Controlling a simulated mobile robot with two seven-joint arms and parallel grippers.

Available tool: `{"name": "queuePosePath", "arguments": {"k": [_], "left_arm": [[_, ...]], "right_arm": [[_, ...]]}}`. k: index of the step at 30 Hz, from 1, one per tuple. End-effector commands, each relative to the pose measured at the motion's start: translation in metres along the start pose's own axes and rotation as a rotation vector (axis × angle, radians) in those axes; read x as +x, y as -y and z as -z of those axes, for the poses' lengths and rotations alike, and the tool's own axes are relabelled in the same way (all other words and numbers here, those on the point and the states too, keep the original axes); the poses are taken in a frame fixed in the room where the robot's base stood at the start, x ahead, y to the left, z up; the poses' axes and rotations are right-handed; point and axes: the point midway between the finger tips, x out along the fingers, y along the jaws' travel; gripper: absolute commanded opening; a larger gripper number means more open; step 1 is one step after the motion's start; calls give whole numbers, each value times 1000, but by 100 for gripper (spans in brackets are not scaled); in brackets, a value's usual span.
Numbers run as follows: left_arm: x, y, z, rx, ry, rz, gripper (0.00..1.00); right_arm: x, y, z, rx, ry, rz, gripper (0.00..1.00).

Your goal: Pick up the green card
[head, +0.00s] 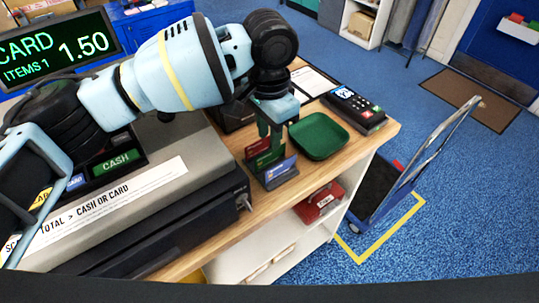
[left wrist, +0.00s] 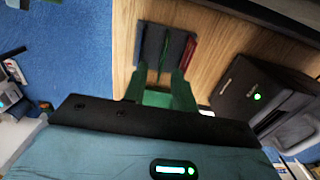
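A small dark card holder (left wrist: 149,42) stands on the wooden counter. In the head view it holds a red card (head: 258,149), a green card (head: 266,160) and a blue card (head: 279,170), one behind another. My left gripper (head: 269,133) points down just above the holder. In the left wrist view its two green fingers (left wrist: 160,88) are apart, and the green card (left wrist: 163,55) shows edge-on between and beyond their tips. I see no clear contact with the card. The red card (left wrist: 187,53) stands to its right there. My right gripper is not in view.
A green tray (head: 319,136) lies right of the holder, with a card terminal (head: 354,107) and a clipboard (head: 314,81) behind. The black cash drawer (head: 205,222) with a key is close on the left. A red box (head: 320,202) sits on the shelf below. A trolley (head: 378,190) stands right.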

Motion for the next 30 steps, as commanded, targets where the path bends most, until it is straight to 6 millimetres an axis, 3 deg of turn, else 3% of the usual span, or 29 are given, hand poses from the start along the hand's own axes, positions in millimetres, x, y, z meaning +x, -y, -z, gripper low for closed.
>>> {"name": "queuePosePath", "arguments": {"k": [4, 11, 21, 30], "left_arm": [[17, 1, 0, -1, 3, -1, 27], [24, 2, 2, -1, 2, -1, 27], [66, 6, 8, -2, 2, -1, 27], [70, 6, 8, -2, 0, 0, 27]], "right_arm": [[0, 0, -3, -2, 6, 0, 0], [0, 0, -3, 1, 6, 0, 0], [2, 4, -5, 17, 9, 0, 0], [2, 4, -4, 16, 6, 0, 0]]}}
